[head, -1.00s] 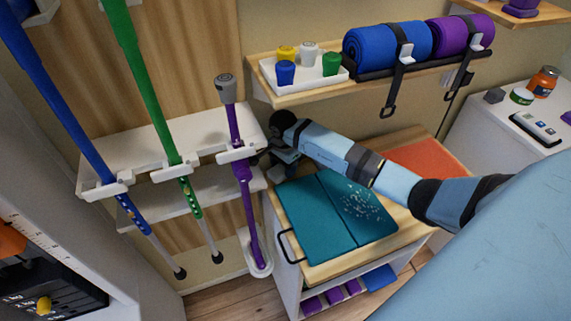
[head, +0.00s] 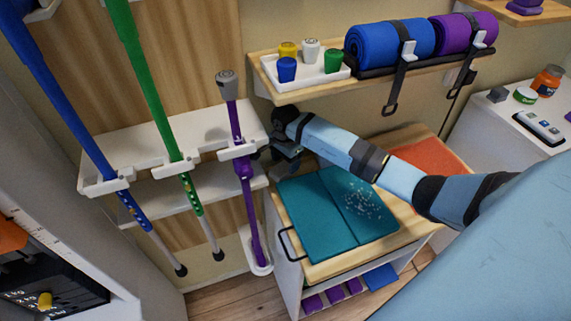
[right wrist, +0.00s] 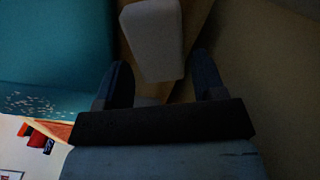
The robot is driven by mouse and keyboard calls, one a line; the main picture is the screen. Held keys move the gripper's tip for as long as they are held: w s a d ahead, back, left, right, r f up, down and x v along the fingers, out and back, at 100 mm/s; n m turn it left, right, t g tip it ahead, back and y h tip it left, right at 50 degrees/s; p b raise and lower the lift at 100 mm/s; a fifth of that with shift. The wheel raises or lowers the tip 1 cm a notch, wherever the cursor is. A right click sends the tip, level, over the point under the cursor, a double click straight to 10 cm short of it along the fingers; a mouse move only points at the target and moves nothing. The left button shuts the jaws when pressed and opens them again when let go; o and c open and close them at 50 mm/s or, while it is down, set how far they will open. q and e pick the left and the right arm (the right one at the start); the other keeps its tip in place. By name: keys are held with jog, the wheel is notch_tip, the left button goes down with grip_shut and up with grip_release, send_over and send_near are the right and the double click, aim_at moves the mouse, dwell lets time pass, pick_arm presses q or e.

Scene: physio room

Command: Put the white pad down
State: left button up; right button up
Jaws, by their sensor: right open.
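The white pad (right wrist: 152,42) shows in the right wrist view as a pale block on a strip of wood beside a teal mat. My right gripper (right wrist: 160,78) is open, with its two dark fingers apart. The pad lies just beyond the fingertips, between their lines, and no finger visibly touches it. In the head view my right gripper (head: 284,158) is low at the back left corner of the wooden-topped cabinet, and I cannot make out the pad there. My left gripper is not in view.
The folded teal mat (head: 325,222) covers much of the cabinet top (head: 345,262), with an orange mat behind. A purple stick (head: 250,205) in a white rack stands close left of my gripper. A shelf with a white tray (head: 305,77) and rolled mats hangs above.

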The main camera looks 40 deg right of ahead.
aim_at(285, 166)
notch_tip(285, 166, up, 6)
jog(key=shift+f, duration=0.1)
dwell(0.6)
